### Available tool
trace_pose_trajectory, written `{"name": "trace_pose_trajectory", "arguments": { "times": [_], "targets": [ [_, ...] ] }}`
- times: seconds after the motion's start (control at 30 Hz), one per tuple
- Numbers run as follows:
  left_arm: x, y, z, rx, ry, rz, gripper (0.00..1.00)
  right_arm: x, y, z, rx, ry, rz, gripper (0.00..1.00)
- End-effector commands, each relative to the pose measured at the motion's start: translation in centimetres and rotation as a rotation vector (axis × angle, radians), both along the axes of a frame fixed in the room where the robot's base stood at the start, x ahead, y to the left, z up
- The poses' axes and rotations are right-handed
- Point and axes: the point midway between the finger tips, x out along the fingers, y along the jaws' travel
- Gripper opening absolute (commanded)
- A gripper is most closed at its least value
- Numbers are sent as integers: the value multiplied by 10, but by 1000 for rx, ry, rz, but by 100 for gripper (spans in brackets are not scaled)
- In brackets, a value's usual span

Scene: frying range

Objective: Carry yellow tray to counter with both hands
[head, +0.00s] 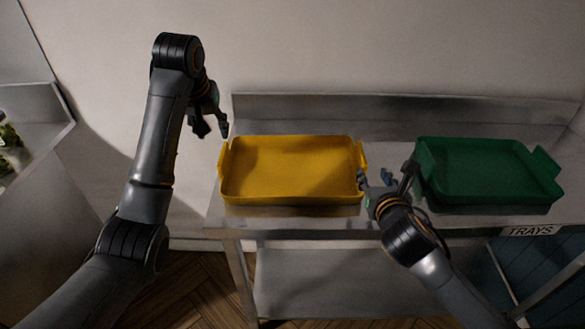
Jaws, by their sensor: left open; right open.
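The yellow tray (290,198) is empty and rests flat on the left part of a steel table, with an upright handle at each short end. My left gripper (213,133) is open and empty, up and to the left of the tray's left handle, apart from it. My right gripper (384,176) is open just beside the tray's right handle, in the gap between the two trays. I cannot tell whether it touches the handle. Which surface is the counter is not clear from this view.
A green tray (490,197) sits on the same steel table (310,229), close to my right gripper. A raised steel back edge (380,108) runs along the wall. Another steel surface (42,140) with green items is at the far left. A TRAYS label (531,231) is at the right.

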Motion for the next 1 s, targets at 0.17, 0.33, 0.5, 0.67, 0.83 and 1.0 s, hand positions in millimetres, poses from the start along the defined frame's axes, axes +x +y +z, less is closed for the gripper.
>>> {"name": "trace_pose_trajectory", "arguments": {
  "times": [0.17, 0.33, 0.5, 0.67, 0.83, 1.0],
  "targets": [
    [10, 0, -29, 1, 8, -2, 41, 28, 0, -8, 3, 2, -3, 40],
    [22, 0, -59, 2, 8, -1, 41, 59, -1, -18, 3, 2, -3, 40],
    [34, 0, -87, 2, 7, -1, 41, 88, -1, -27, 2, 2, -3, 40],
    [42, 0, -106, 2, 6, -1, 41, 108, -1, -33, 3, 1, -2, 40],
    [47, 0, -117, 2, 5, -1, 41, 120, -1, -37, 2, 1, -2, 40],
    [49, 0, -120, 2, 3, -1, 41, 123, -1, -38, 2, 1, -2, 40]
  ]
}}
